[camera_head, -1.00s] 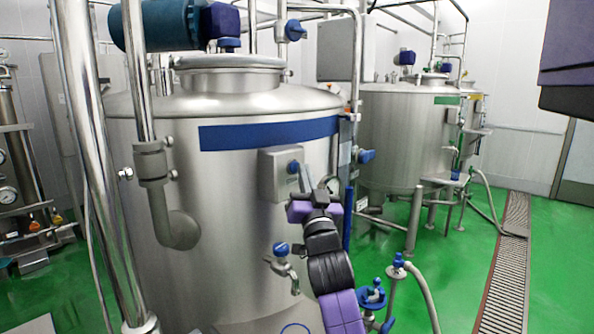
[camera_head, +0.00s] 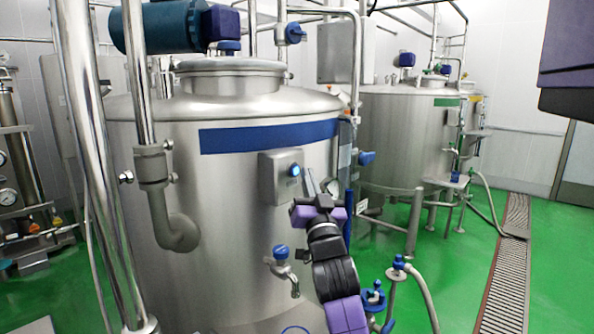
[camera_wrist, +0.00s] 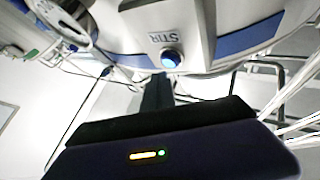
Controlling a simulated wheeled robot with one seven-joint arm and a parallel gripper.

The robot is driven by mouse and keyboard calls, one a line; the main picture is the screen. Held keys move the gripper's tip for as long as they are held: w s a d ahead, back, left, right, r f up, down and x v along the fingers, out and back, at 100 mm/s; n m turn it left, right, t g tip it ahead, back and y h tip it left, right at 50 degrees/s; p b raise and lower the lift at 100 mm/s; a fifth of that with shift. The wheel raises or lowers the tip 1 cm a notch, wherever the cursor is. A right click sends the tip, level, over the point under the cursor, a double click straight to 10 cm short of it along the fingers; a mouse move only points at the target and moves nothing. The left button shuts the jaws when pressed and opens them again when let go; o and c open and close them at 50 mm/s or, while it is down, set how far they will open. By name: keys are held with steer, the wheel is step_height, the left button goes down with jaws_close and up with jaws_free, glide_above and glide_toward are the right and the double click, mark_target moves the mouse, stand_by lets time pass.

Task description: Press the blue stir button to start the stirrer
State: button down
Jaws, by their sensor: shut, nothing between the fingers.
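The blue stir button (camera_head: 295,169) sits on a grey box (camera_head: 270,181) on the front of the large steel tank. It looks bright, as if lit. In the wrist view the button (camera_wrist: 171,60) glows blue beside the word STIR, which appears upside down. My gripper (camera_head: 310,178) is shut and empty, just right of and slightly below the button in the head view. In the wrist view my finger ends (camera_wrist: 158,82) point at the button, with a small gap that is hard to judge.
The steel tank (camera_head: 225,240) has a blue band, and a blue-handled tap (camera_head: 281,252) is below the box. A vertical pipe (camera_head: 358,80) runs right of the box. A second tank (camera_head: 395,140) stands behind on the green floor.

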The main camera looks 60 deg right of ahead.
steer(key=shift+s, duration=0.15)
steer(key=s+a+p, duration=0.1)
steer(key=s+p, duration=0.2)
steer(key=s, duration=0.3)
steer(key=shift+a, duration=0.25)
steer(key=shift+w, duration=0.1)
stand_by(0.4)
